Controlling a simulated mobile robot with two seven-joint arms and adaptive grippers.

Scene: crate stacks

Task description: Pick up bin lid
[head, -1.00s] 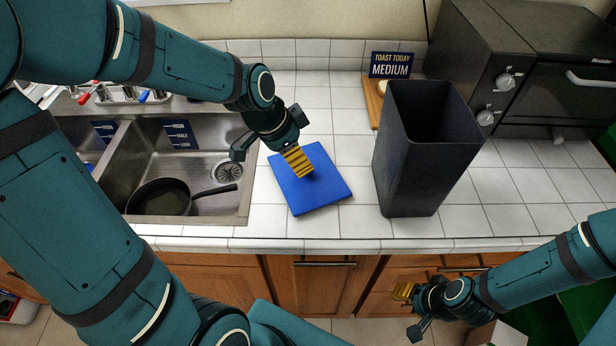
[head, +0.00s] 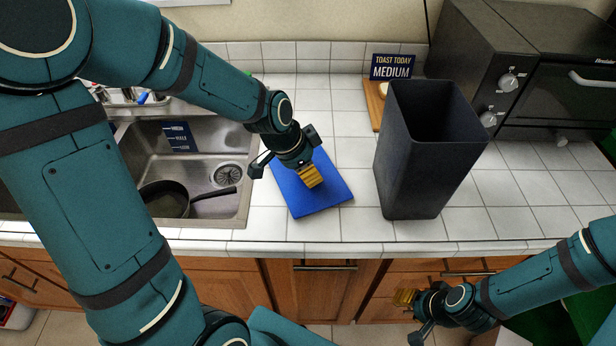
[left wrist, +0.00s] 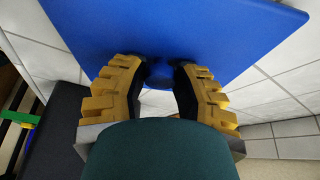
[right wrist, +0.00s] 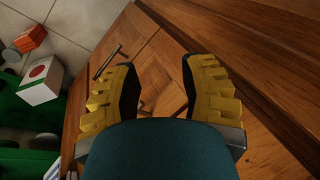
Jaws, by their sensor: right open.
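The bin lid (head: 330,195) is a flat blue square lying on the white tiled counter, between the sink and the bin. The tall dark bin (head: 408,165) stands open-topped to its right. My left gripper (head: 312,178) is over the lid, pointing down. In the left wrist view, the lid (left wrist: 190,25) fills the top, and a small round blue knob (left wrist: 160,76) shows between the fingertips. The fingers are apart, but I cannot tell whether they press on the knob. My right gripper (head: 405,297) is open and empty, low in front of the cabinets.
A sink (head: 200,145) with a dark pan (head: 164,198) is on the left. A black toaster oven (head: 555,75) stands at the back right, beside a small sign (head: 392,66) and a wooden board (head: 376,108). Cabinet doors (head: 315,292) lie below the counter edge.

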